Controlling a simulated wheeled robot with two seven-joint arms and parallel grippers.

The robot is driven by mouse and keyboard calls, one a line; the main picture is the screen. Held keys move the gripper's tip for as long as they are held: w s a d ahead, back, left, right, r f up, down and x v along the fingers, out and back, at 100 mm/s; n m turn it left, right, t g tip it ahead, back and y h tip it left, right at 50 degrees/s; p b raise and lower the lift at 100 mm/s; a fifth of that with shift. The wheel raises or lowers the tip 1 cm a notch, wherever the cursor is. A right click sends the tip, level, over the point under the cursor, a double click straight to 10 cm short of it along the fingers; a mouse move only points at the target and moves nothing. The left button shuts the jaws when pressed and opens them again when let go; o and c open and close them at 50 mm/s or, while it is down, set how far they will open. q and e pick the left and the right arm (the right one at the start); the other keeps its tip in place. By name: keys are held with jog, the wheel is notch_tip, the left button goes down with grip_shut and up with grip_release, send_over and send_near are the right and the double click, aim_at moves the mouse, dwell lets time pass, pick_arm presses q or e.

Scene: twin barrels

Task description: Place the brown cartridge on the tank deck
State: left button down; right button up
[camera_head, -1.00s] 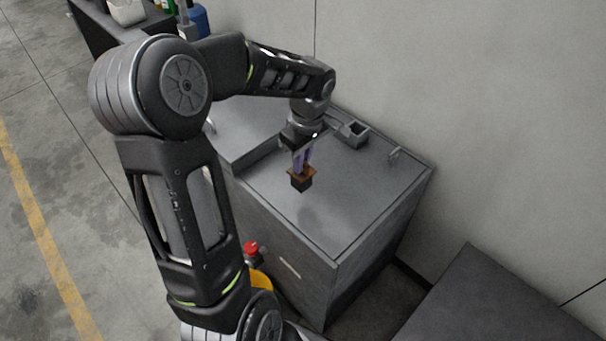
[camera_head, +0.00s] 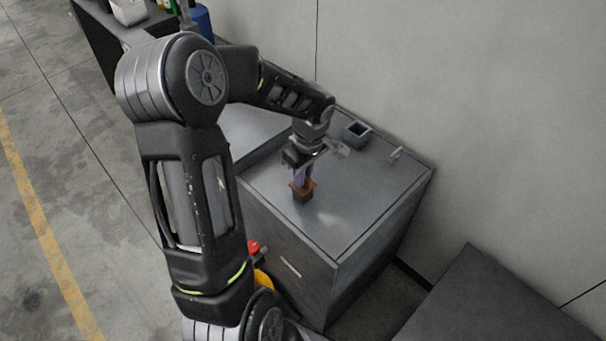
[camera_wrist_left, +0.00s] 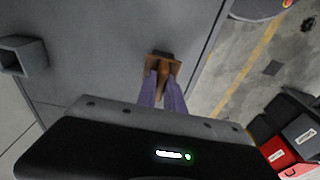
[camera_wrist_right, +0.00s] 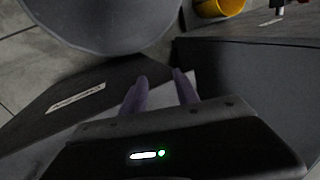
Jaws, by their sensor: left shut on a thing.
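The brown cartridge (camera_head: 302,189) has a flared brown top and a dark lower block. It is in the purple fingers of my left gripper (camera_head: 304,176), which is shut on it, over the grey tank deck (camera_head: 350,200). Whether its base touches the deck or hangs just above it, I cannot tell. In the left wrist view the cartridge (camera_wrist_left: 163,68) sits between the fingertips of my left gripper (camera_wrist_left: 163,80). My right gripper (camera_wrist_right: 160,82) shows only in the right wrist view, with its fingers apart and nothing between them.
A small open square socket (camera_head: 357,132) stands at the deck's back, with a small light fitting (camera_head: 395,154) near its back right. The deck's front right is clear. A dark surface (camera_head: 490,300) lies lower right.

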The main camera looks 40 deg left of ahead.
pick_arm(q)
jog(key=shift+f+b, duration=0.25)
jog(key=shift+b, duration=0.05)
jog(key=c, duration=1.5)
grip_release()
jog(key=shift+o, duration=0.2)
jog(key=shift+r, duration=0.1)
notch_tip(320, 180, up, 12)
jog(key=d, duration=0.1)
jog(key=shift+d, duration=0.2)
jog(key=shift+r, duration=0.1)
